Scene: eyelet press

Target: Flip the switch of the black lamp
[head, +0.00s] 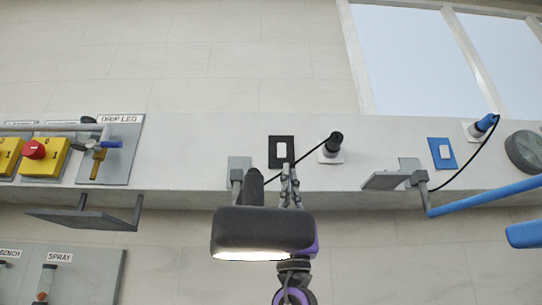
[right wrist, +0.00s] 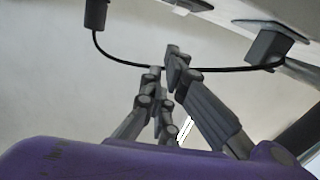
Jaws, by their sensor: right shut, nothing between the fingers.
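The black lamp (head: 262,229) hangs in front of the wall ledge in the head view, its underside glowing. A black switch plate (head: 272,142) with a white rocker (head: 281,151) is on the ledge above it. My right gripper (head: 290,168) is shut and empty, its fingertips just below and right of the rocker; I cannot tell whether they touch it. The lamp hides part of my right arm. In the right wrist view the fingers (right wrist: 168,60) point up, close to the black cable (right wrist: 230,69). My left gripper is in neither view.
A black plug (head: 335,141) with its cable sits right of the black switch. A red knob (head: 33,149) and a valve panel (head: 115,165) are at left.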

